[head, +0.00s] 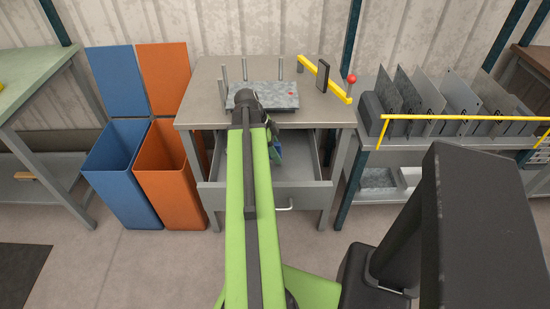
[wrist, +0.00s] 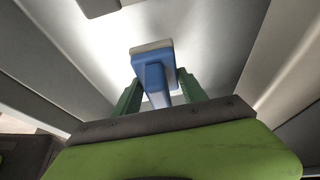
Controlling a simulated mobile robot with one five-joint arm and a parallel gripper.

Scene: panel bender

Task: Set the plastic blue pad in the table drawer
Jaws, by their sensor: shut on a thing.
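The table drawer (head: 262,196) is pulled open at the front of the grey table (head: 208,102). My gripper (wrist: 160,90) has green fingers, shut on the blue pad (wrist: 153,76), which has a pale grey layer at its far end. In the wrist view the pad is over the drawer's bare grey floor (wrist: 205,30), between its side walls. I cannot tell whether the pad touches that floor. In the head view my arm hides most of the gripper, and a bit of blue (head: 277,152) shows beside it within the drawer opening.
A metal sheet (head: 275,94), upright pins and a yellow bar (head: 325,78) with a red knob are on the table top. Blue (head: 122,180) and orange (head: 170,185) bins stand to the left. A rack of sheets (head: 425,98) stands right. A brownish block (wrist: 97,6) shows at the wrist view's top.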

